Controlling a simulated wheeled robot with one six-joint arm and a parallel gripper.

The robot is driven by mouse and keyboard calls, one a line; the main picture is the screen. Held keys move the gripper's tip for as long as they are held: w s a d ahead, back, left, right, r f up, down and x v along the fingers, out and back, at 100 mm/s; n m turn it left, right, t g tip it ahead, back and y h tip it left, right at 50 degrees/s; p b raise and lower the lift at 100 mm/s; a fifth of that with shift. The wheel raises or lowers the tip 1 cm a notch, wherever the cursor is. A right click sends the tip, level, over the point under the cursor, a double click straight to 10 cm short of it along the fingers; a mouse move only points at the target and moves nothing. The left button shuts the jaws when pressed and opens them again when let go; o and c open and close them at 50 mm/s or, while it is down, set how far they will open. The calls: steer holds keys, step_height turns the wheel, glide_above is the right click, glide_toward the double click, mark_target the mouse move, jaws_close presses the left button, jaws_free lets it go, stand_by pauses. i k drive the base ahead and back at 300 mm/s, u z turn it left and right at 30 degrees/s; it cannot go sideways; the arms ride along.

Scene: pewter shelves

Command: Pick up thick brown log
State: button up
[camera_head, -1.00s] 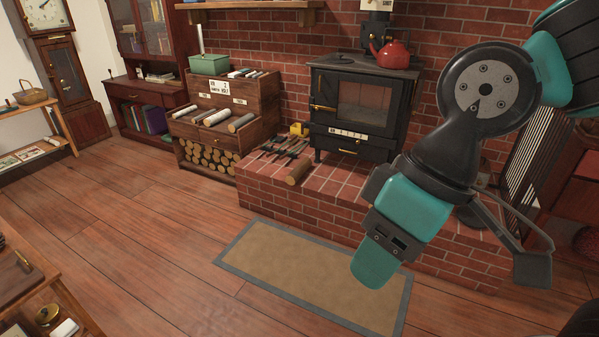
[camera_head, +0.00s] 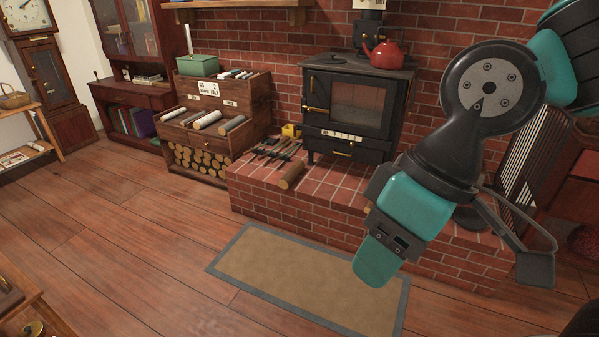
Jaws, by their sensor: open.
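A thick brown log (camera_head: 291,175) lies on the raised brick hearth, near its front edge and just left of the black stove. Its round cut end faces forward. My gripper (camera_head: 378,262) hangs at the right of the view, in front of the hearth and the mat. It is open, though its jaws are hard to make out from this angle. The gripper appears apart from the log, lower and to the right of it in the picture. Nothing is visibly held.
A black stove (camera_head: 355,105) with a red kettle (camera_head: 383,55) stands on the hearth (camera_head: 290,213). Dark tools (camera_head: 272,150) lie beside the log. A wooden cabinet (camera_head: 180,143) holds rolls and stacked small logs. A mat (camera_head: 310,278) lies on otherwise clear floor.

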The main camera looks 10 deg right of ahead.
mark_target(290, 178)
steer(key=z, duration=0.3)
steer(key=i, duration=1.7)
steer(key=u, duration=0.4)
steer(key=i, duration=1.55)
steer(key=u, duration=0.6)
